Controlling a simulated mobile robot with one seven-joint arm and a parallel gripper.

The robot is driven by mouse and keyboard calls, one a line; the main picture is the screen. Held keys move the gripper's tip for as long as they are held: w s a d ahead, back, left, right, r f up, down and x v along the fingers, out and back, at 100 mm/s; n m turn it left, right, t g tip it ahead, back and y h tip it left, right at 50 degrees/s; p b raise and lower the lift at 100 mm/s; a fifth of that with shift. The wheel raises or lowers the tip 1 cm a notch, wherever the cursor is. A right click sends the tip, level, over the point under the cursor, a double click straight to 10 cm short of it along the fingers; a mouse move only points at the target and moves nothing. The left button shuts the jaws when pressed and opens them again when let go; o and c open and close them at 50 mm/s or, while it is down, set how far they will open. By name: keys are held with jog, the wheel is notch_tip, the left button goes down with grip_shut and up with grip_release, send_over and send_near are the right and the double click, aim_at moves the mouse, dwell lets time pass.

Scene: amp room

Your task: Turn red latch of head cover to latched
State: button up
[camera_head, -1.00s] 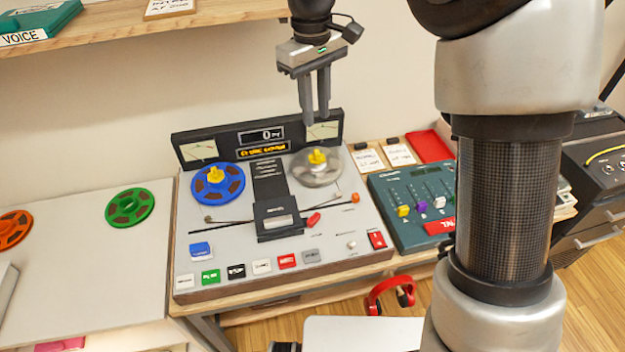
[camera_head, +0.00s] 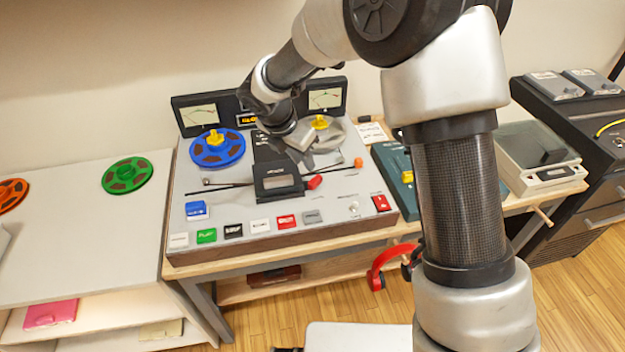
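The head cover (camera_head: 278,183) is a dark block at the middle of the tape machine (camera_head: 232,212), in front of the two reels. The red latch (camera_head: 315,182) sits against its right side, a small red piece lying at a slant. My gripper (camera_head: 308,158) is low over the deck, behind the latch and in front of the right reel. It looks apart from the latch. My wrist hides part of the meter panel, and the fingertips are too small and overlapped to tell how far apart they are.
The left blue reel (camera_head: 217,149) and right grey reel (camera_head: 326,137) have yellow hubs. An orange knob (camera_head: 358,162) stands right of the latch. Several coloured keys line the front edge. A teal mixer (camera_head: 392,178) is at the right, partly behind my arm.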

aim_at(314, 180)
jog(key=b+x, duration=0.1)
jog(key=x, duration=0.9)
jog(key=shift+w+d+f, duration=0.1)
jog(key=shift+w+f, duration=0.05)
jog(key=shift+f, duration=0.2)
grip_shut()
